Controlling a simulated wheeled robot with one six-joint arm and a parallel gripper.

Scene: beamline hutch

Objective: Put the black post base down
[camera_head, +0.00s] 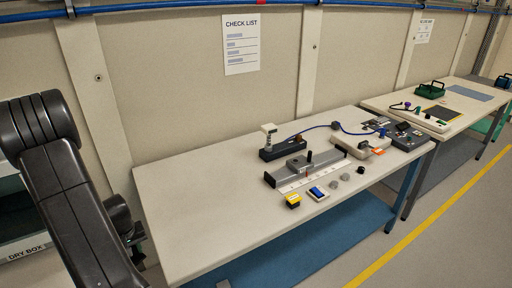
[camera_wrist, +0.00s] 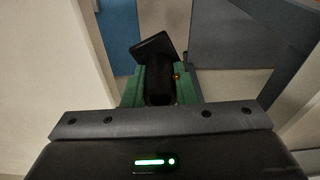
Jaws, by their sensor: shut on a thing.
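The black post base (camera_wrist: 153,47) shows in the wrist view, a dark block with a flat, tilted square end. My gripper (camera_wrist: 160,82) has green fingers shut on it, one on each side. In the head view my gripper (camera_head: 137,243) is mostly hidden behind my arm, low beside the left end of the near bench (camera_head: 185,215). The post base cannot be made out clearly there.
The left half of the near bench is bare. A rail stage (camera_head: 305,168), a black block with a post (camera_head: 282,150), a yellow box (camera_head: 293,201) and small parts fill its middle and right. The dry box (camera_head: 25,245) stands left. A second bench (camera_head: 470,122) stands behind right.

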